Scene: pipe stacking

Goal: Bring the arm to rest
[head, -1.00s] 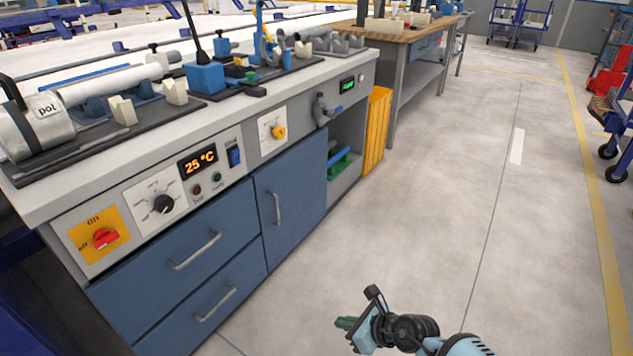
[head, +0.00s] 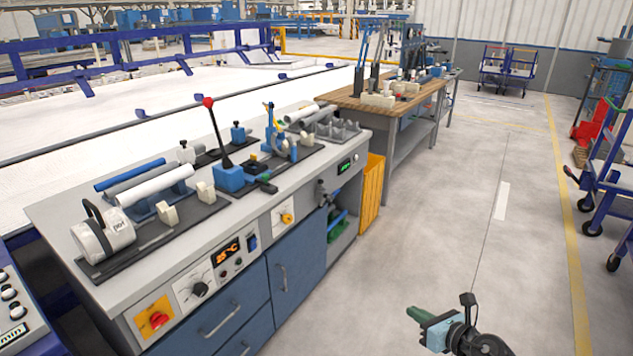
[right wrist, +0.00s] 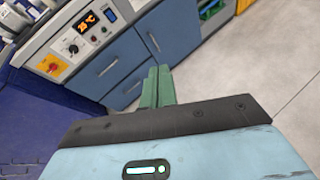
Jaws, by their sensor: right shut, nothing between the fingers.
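My right arm enters from the bottom right of the head view. Its gripper (head: 416,314), with green fingers, hangs over the bare floor to the right of the workbench (head: 345,122), apart from it. In the right wrist view the green fingers (right wrist: 158,86) are together and nothing shows between them. The blue cabinet front lies beyond them. My left gripper does not show in either view.
A wooden table (head: 400,108) stands behind. Blue carts (head: 610,190) are at the right. The floor (head: 440,230) between is clear.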

